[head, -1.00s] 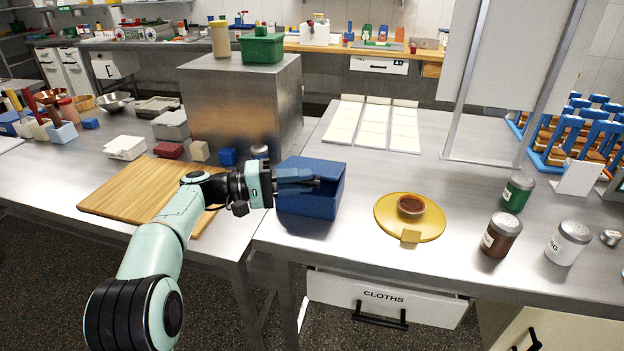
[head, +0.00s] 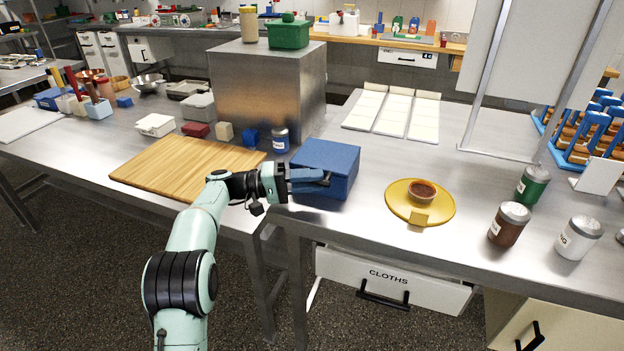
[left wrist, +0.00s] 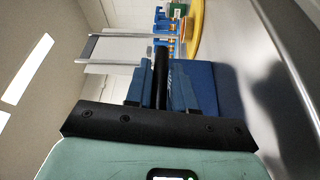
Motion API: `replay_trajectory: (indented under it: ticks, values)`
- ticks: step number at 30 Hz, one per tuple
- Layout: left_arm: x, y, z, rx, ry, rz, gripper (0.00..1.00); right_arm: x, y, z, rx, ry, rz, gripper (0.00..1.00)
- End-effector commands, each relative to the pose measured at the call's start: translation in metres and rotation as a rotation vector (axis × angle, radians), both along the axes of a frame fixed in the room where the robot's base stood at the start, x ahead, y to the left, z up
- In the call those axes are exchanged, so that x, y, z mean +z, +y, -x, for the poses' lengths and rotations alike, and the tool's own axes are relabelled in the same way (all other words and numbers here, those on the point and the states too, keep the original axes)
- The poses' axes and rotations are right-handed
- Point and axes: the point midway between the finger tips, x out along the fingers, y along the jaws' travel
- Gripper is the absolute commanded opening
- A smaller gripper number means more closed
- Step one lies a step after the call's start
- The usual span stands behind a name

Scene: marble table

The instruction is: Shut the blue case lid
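The blue case (head: 328,160) stands on the steel table, left of the yellow plate. Its lighter blue lid covers the top and looks flat or nearly flat; I cannot tell whether a thin gap remains at the front. My left gripper (head: 326,181) is at the case's front left side, its fingers pointing right across the front near the lid's edge. Contact is not clear. My right gripper is not in view.
A yellow plate (head: 394,207) with a small brown bowl (head: 422,190) sits right of the case. A labelled jar (head: 280,141) stands behind it to the left. A wooden board (head: 180,168) lies left. Shakers (head: 509,225) stand far right.

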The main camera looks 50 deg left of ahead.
Motion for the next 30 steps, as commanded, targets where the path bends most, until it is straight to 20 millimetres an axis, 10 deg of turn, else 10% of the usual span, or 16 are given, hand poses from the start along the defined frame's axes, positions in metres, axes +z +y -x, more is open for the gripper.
replay_trajectory:
  ticks: [14, 30]
  values:
    - [0.0, 0.007, 0.007, 0.003, 0.001, -0.002, 0.42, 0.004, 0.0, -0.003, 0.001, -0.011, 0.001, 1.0]
    - [-0.006, 0.079, 0.086, 0.004, 0.0, -0.001, 0.42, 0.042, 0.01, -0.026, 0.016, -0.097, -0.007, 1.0]
